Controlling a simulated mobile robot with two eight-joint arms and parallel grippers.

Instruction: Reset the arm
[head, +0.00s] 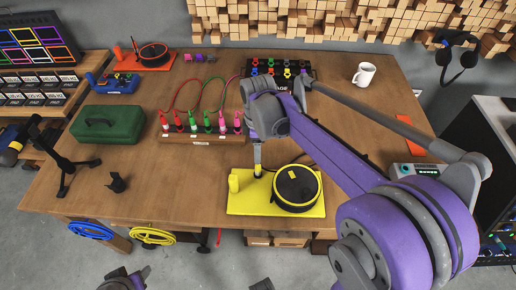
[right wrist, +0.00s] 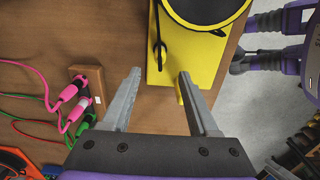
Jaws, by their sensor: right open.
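My right arm reaches in purple from the lower right over the wooden table in the head view. Its gripper (head: 257,170) points down over the yellow base plate (head: 238,208), between the yellow post (head: 234,183) and the round black-and-yellow device (head: 297,187). In the right wrist view the gripper (right wrist: 160,76) is open, with nothing between its two grey fingers. The yellow plate (right wrist: 205,58) lies beyond the fingertips; contact cannot be told. Grey parts at the bottom edge of the head view seem to be my left gripper (head: 125,281); its jaws are not clear.
A rack of coloured plugs (head: 203,138) stands just left of the right gripper, with loose cables behind. A green case (head: 108,124), a white mug (head: 364,75) and a black socket board (head: 278,70) are also on the table (head: 380,115).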

